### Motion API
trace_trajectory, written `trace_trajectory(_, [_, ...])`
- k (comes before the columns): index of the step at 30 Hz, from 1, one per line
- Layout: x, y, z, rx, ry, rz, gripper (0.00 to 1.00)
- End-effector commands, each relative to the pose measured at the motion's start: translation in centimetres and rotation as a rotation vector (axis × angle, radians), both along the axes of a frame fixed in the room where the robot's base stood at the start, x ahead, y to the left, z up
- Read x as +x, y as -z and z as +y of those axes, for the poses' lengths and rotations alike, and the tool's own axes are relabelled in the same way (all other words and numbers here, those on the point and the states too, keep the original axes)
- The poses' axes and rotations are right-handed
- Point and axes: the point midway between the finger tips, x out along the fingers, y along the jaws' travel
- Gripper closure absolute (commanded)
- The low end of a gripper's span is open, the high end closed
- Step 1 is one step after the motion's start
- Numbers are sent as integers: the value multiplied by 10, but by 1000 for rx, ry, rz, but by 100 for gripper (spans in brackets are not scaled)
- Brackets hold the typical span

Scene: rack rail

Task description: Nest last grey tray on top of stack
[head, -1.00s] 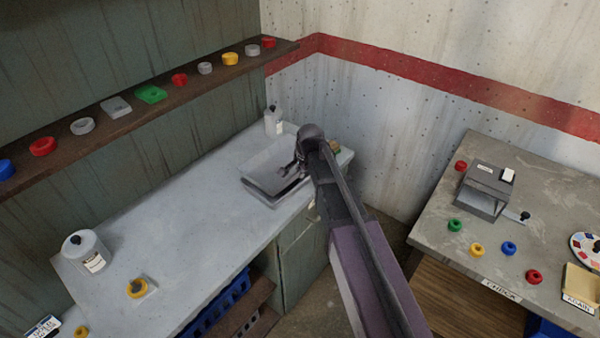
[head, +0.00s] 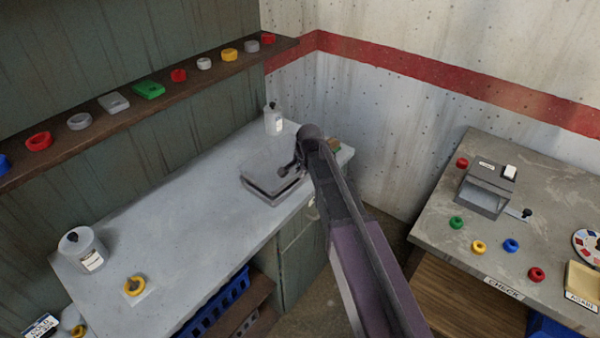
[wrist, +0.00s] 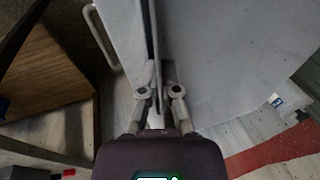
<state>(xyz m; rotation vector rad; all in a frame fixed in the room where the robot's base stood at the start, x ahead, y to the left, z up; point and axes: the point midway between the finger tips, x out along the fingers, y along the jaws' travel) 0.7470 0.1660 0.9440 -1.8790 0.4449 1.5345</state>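The grey tray (head: 262,163) is at the far end of the grey counter in the head view, on or just over the stack of grey trays (head: 262,197). Its edges nearly line up with those below; I cannot tell whether it is fully seated. My gripper (head: 290,170) is at its right side, partly hidden by my arm. In the wrist view, my gripper (wrist: 158,98) has its fingers close together on either side of a thin upright grey wall (wrist: 156,45), which seems to be the tray's rim.
A white bottle (head: 273,120) stands behind the trays by the wall. Another bottle (head: 82,250) and a yellow ring (head: 134,286) are at the counter's near end. A shelf (head: 190,92) with coloured pieces runs above. The counter's middle is clear. A second table (head: 440,220) stands at right.

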Motion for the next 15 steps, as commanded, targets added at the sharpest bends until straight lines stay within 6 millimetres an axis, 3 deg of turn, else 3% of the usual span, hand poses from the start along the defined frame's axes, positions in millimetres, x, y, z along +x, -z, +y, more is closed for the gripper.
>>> trace_trajectory(11, [0, 6, 0, 0, 0, 0, 100])
trace_trajectory(12, [0, 5, 0, 0, 0, 0, 85])
trace_trajectory(15, [0, 5, 0, 0, 0, 0, 55])
